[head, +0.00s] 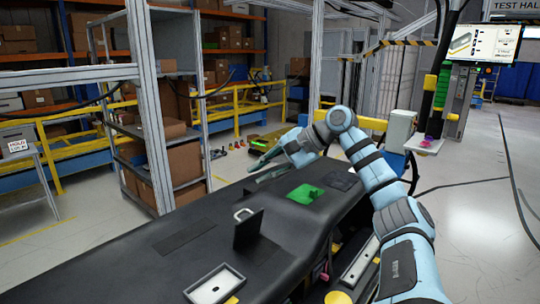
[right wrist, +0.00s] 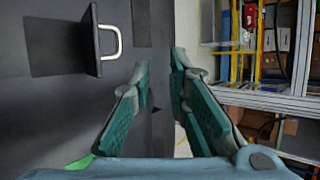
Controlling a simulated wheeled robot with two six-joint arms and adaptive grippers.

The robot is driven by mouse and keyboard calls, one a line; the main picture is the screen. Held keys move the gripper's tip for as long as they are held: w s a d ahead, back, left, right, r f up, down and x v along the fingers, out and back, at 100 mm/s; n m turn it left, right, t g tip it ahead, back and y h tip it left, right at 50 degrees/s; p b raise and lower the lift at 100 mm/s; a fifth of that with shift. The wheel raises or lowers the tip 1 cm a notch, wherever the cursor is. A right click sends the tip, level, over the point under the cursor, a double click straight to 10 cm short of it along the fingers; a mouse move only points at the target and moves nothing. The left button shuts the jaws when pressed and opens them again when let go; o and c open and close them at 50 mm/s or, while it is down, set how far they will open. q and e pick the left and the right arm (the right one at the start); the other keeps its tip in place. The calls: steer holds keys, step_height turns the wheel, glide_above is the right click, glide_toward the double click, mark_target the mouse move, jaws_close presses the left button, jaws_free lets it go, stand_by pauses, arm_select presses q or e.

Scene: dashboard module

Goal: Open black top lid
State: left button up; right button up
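The black top lid (head: 247,230) stands up from the black dashboard (head: 140,262), with a pale loop handle (head: 243,214) near its top. In the right wrist view the lid (right wrist: 92,42) is at the upper left, its white handle (right wrist: 112,42) facing right. A darker rectangle lies beside it; I cannot tell whether it is an opening or shadow. My right gripper (head: 262,160) is beyond the lid near the dashboard's far edge, apart from it. In the right wrist view its green fingers (right wrist: 162,64) are spread, with nothing between them. My left gripper is out of view.
A green patch (head: 305,194) and dark flat panels lie on the dashboard's right part. A grey-rimmed tray (head: 214,284) is at the near edge. A metal shelf frame with boxes (head: 188,163) stands behind left. A monitor (head: 482,43) hangs at the upper right.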

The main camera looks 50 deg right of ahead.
steer(key=r, duration=0.1)
steer(key=s+d+r, duration=0.1)
steer(key=r, duration=0.1)
steer(key=shift+s+d+r, duration=0.1)
steer(key=shift+s+d, duration=0.1)
steer(key=shift+s+d+r, duration=0.1)
steer(key=s+d+r, duration=0.1)
steer(key=s+d, duration=0.2)
steer(key=s, duration=0.4)
steer(key=s+d+r, duration=0.2)
steer(key=s+d, duration=0.1)
steer(key=s, duration=0.4)
steer(key=shift+d, duration=0.3)
steer(key=shift+s, duration=0.2)
